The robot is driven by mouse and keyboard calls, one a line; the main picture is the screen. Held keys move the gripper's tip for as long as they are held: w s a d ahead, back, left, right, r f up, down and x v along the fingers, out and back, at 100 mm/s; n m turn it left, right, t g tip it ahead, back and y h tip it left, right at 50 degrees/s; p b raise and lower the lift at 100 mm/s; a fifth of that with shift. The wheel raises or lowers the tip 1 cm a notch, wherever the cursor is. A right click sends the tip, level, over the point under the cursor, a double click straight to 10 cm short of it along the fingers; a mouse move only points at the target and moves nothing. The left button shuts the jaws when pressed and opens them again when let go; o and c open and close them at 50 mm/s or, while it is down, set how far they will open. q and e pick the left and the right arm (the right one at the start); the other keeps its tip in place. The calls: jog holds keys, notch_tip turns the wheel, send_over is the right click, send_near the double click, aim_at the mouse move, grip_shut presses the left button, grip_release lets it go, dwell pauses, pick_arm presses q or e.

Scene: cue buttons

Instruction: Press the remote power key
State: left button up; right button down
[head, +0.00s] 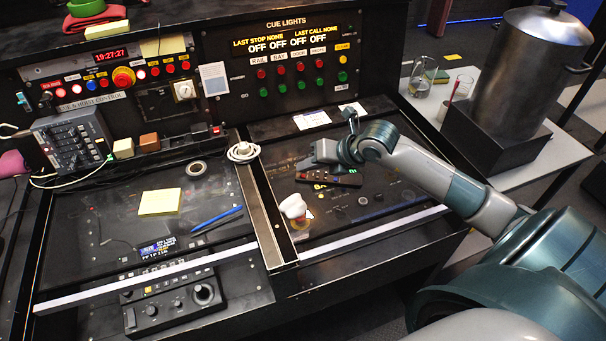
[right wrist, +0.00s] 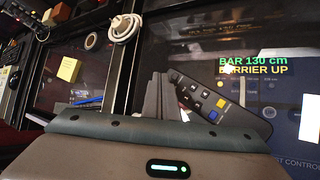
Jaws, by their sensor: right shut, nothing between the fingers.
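The remote (head: 328,180) is a dark, slim handset lying on the right-hand dark panel of the desk. In the right wrist view the remote (right wrist: 222,108) lies at a slant with several small keys, among them a yellow one and a blue one. Its left end is close beside my fingers, and I cannot make out the power key. My right gripper (head: 304,165) is shut and empty, at the remote's left end in the head view. Its fingers (right wrist: 158,98) also show in the right wrist view. I cannot tell whether they touch the remote. My left gripper is out of view.
A white coiled cable (head: 243,152) sits on the divider left of the remote. A white object (head: 293,206) stands in front of it. Yellow notes (head: 160,202) and a blue pen (head: 217,219) lie on the left panel. A metal urn (head: 540,60) stands at right.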

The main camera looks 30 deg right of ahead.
notch_tip(320, 180, up, 5)
jog(key=p, duration=0.3)
dwell(0.6)
dwell(0.9)
